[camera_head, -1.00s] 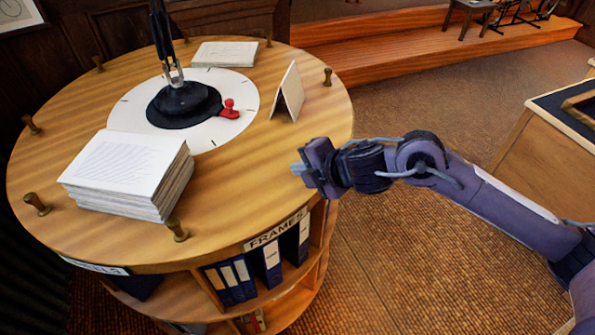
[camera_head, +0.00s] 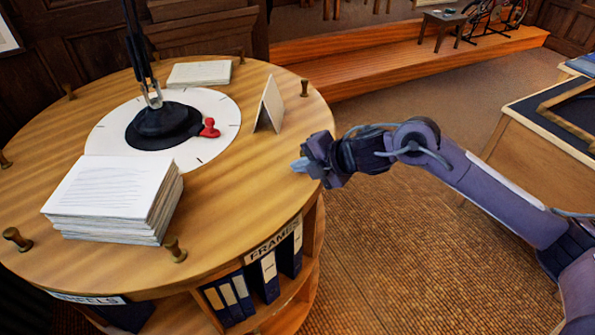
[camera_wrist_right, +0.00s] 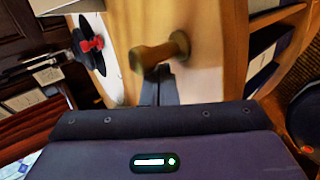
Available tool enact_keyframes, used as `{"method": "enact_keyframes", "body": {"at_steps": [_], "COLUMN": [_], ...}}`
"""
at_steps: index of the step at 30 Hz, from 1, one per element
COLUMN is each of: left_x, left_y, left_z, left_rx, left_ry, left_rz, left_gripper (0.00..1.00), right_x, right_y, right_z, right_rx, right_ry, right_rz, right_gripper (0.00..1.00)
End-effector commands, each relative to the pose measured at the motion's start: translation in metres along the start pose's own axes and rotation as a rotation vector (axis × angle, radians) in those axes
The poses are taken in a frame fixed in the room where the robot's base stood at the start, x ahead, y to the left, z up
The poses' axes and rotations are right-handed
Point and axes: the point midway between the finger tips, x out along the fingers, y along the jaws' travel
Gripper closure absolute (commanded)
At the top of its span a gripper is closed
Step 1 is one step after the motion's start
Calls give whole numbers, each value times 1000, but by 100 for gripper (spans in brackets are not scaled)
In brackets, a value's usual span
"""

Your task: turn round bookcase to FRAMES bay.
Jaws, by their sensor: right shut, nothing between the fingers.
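The round bookcase (camera_head: 225,190) fills the left of the head view, a wooden drum with short turned pegs around its top edge. Its FRAMES label (camera_head: 273,240) is on the near right side, above a bay of blue and white binders (camera_head: 268,277). Another label (camera_head: 88,298), partly cut off, is at the lower left. My right gripper (camera_head: 300,165) is shut and empty at the right rim. In the right wrist view the shut fingers (camera_wrist_right: 158,90) point at a brown peg (camera_wrist_right: 160,53); I cannot tell whether they touch it. My left gripper is out of view.
On the top are a paper stack (camera_head: 112,200), a black lamp base (camera_head: 162,128) on a white disc, a red stamp-like object (camera_head: 209,128), a folded card (camera_head: 270,103) and another paper pile (camera_head: 199,74). A desk (camera_head: 548,125) is at right; carpet (camera_head: 400,255) lies clear between.

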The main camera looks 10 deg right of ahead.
Motion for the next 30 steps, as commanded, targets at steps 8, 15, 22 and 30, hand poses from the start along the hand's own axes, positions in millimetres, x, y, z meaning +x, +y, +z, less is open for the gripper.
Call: {"method": "enact_keyframes", "body": {"at_steps": [8, 15, 22, 30], "left_x": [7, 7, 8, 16], "left_y": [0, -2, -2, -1], "left_z": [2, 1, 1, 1], "left_rx": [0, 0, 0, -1], "left_ry": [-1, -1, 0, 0], "left_rz": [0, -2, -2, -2], "left_gripper": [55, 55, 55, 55], "right_x": [4, 4, 6, 14], "right_y": [4, 4, 4, 10], "right_z": [34, 36, 39, 68], "right_rx": [-18, -24, -26, -47], "right_ry": [19, 30, 33, 62], "right_rz": [3, 2, 1, 2], "right_gripper": [100, 100, 100, 100]}}
